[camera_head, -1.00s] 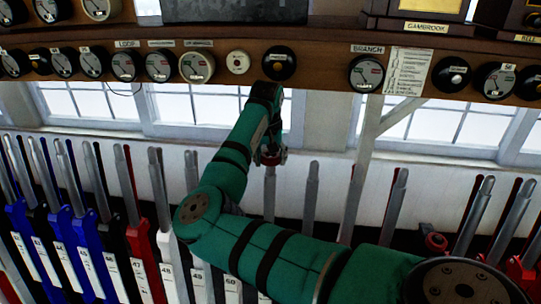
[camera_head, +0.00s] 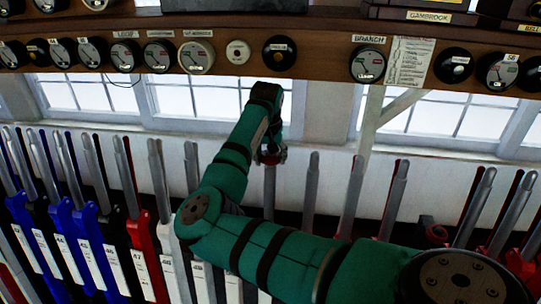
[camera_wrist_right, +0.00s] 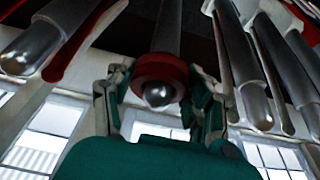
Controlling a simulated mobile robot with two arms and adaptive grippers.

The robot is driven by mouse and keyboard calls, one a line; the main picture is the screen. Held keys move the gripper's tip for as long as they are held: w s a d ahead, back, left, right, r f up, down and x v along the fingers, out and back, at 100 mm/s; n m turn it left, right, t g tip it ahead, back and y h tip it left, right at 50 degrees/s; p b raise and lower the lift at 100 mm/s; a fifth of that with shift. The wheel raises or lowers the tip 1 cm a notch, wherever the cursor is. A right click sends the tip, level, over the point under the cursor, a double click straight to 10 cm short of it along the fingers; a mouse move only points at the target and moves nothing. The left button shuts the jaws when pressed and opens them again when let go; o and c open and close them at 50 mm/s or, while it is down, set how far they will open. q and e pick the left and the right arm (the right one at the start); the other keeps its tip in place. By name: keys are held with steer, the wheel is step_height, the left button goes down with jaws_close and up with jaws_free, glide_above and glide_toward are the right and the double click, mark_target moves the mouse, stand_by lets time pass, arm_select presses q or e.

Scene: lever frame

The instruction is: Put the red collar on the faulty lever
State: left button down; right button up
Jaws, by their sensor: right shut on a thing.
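The red collar (camera_wrist_right: 150,70) is a thick ring in my right gripper (camera_wrist_right: 160,98). The gripper's fingers lie on both sides of it. In the right wrist view, the rounded metal tip of a lever (camera_wrist_right: 158,95) shows through the ring, with its shaft behind. The collar appears to be around the top of that lever. In the head view, my right gripper (camera_head: 270,156) is above this lever (camera_head: 269,190), and the collar is small and partly hidden. My arm covers the lever's lower part and its number plate. My left gripper is out of view.
Neighbouring levers stand close on both sides, including a grey one (camera_head: 311,185) just right. Another red ring-like part (camera_head: 433,232) sits low at right. A wooden shelf with dials (camera_head: 196,58) runs above. Windows (camera_head: 210,100) are behind.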

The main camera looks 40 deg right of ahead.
steer(key=o, duration=1.3)
steer(key=shift+o, duration=0.2)
steer(key=shift+r, duration=0.1)
steer(key=p+v, duration=0.2)
steer(key=shift+r, duration=0.3)
steer(key=shift+s+a+r, duration=0.1)
steer(key=shift+s+r, duration=0.05)
steer(key=shift+v, duration=3)
steer(key=v, duration=1.2)
